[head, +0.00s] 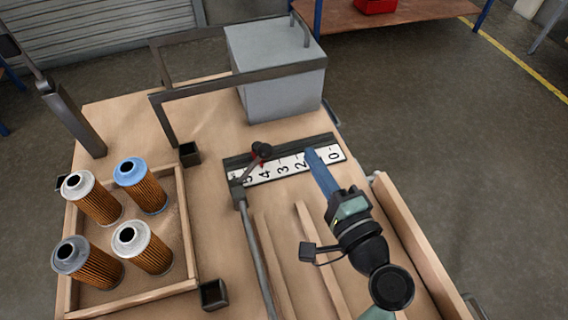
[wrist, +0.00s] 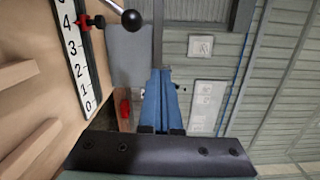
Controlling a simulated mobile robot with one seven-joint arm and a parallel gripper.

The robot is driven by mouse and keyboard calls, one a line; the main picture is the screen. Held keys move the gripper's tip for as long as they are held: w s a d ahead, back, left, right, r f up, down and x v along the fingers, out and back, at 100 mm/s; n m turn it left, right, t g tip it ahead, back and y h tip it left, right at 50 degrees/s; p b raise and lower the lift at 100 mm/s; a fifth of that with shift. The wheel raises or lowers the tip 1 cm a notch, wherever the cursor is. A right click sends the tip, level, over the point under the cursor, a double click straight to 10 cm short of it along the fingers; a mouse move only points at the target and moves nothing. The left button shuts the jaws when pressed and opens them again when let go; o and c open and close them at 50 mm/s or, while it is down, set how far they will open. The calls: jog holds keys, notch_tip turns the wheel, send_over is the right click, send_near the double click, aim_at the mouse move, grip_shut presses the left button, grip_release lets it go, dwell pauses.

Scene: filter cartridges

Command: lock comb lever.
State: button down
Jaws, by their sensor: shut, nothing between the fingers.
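The comb lever shows as a short arm with a black ball knob (head: 262,149) and a red part (head: 257,158) at the strip's high-number end. In the wrist view the knob (wrist: 131,20) and red part (wrist: 97,21) are at the top, near the 4. The white number strip (head: 285,168) lies along a dark rail; it also shows in the wrist view (wrist: 76,60). My gripper (head: 311,153) has blue fingers over the strip's low-number end, to the right of the knob and apart from it. In the wrist view its fingers (wrist: 161,72) are together and empty. Whether the lever is locked cannot be told.
A wooden tray (head: 187,225) with several filter cartridges (head: 140,185) stands at the left. A grey box (head: 280,95) and a dark metal frame (head: 215,85) stand behind the strip. A metal rod (head: 254,250) and wooden rails (head: 318,250) run in front.

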aim_at(250, 169)
jog(key=s+f+m, duration=0.1)
jog(key=f, duration=0.1)
jog(key=s+d+f+m+b, duration=0.1)
jog(key=s+f+m, duration=0.1)
jog(key=f, duration=0.1)
jog(key=s+d+f+m, duration=0.1)
jog(key=f+m, duration=0.1)
jog(key=f, duration=0.1)
jog(key=shift+s+f+t, duration=0.25)
jog(key=shift+s+t, duration=0.05)
jog(key=shift+s, duration=0.1)
jog(key=shift+w+r, duration=0.1)
jog(key=x, duration=1)
jog(key=shift+w+a+r, duration=0.1)
jog(key=shift+w+a, duration=0.05)
jog(key=shift+w, duration=0.05)
jog(key=shift+s+a+r+p, duration=0.15)
jog(key=shift+a+r, duration=0.15)
jog(key=shift+a, duration=0.25)
jog(key=shift+s+a+r+p, duration=0.15)
jog(key=shift+a+r+p, duration=0.1)
jog(key=shift+a, duration=0.3)
jog(key=shift+s+a+r+p, duration=0.15)
jog(key=shift+a+r, duration=0.15)
jog(key=shift+a, duration=0.25)
